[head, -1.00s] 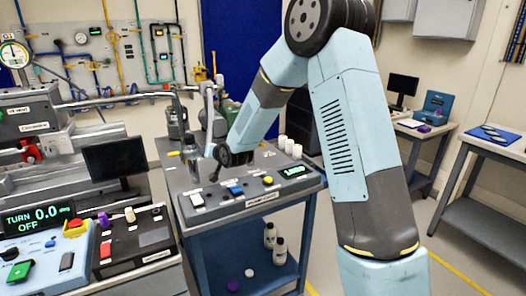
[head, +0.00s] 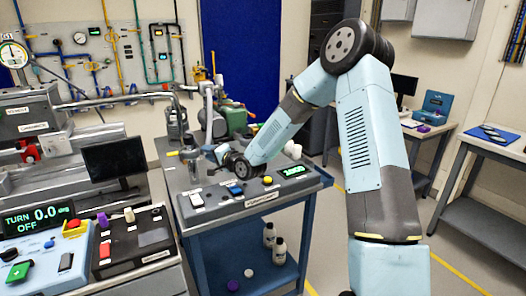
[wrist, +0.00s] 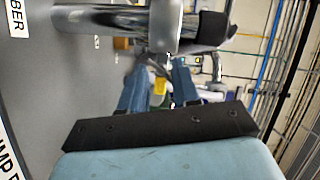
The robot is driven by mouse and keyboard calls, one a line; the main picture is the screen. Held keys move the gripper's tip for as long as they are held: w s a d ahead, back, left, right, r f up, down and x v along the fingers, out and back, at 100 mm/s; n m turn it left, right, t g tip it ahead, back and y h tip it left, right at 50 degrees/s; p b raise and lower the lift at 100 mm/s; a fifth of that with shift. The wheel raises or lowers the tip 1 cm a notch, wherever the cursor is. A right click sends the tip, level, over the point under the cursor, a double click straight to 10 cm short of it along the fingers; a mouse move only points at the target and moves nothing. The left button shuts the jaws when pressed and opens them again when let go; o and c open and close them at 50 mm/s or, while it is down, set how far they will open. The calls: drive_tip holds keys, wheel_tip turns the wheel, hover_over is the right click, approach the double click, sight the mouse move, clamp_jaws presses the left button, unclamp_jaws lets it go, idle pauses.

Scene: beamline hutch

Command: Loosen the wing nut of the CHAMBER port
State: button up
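A chrome pipe (wrist: 105,20) with a black end crosses above the fingers. A label ending in "BER" (wrist: 17,14) is at the upper left. In the head view my wrist is low over the cart top (head: 205,178), and my fingertips are too small to make out there.
The cart carries buttons, a green display (head: 294,171) and a metal vessel (head: 191,155). A console (head: 135,240) and a dark monitor (head: 115,157) are at the left.

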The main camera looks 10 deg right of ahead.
drive_tip(key=s+d, duration=0.3)
drive_tip(key=s+d+m, duration=0.1)
drive_tip(key=s+d, duration=0.1)
drive_tip(key=s, duration=0.2)
drive_tip(key=s+d+m, duration=0.1)
drive_tip(key=s+d, duration=0.2)
drive_tip(key=shift+s+d+t+y, duration=0.3)
drive_tip(key=shift+s+d+t, duration=0.05)
drive_tip(key=shift+s+t, duration=0.05)
drive_tip(key=shift+s+a+f, duration=0.1)
drive_tip(key=shift+a, duration=0.05)
drive_tip(key=h, duration=0.1)
drive_tip(key=n+g, duration=0.1)
drive_tip(key=h, duration=0.1)
drive_tip(key=shift+s+d+h, duration=0.25)
drive_tip(key=shift+d+h, duration=0.05)
drive_tip(key=shift+d, duration=0.05)
drive_tip(key=s+d+r+n+g+h, duration=0.1)
drive_tip(key=s+d+r+h, duration=0.2)
drive_tip(key=s+r, duration=0.2)
drive_tip(key=s+d+r+n+g+h, duration=0.1)
drive_tip(key=s+d+r+h, duration=0.1)
drive_tip(key=s+r+h, duration=0.2)
drive_tip(key=shift+s+d+r+g, duration=0.4)
drive_tip(key=shift+s+r, duration=0.8)
drive_tip(key=shift+s, duration=0.55)
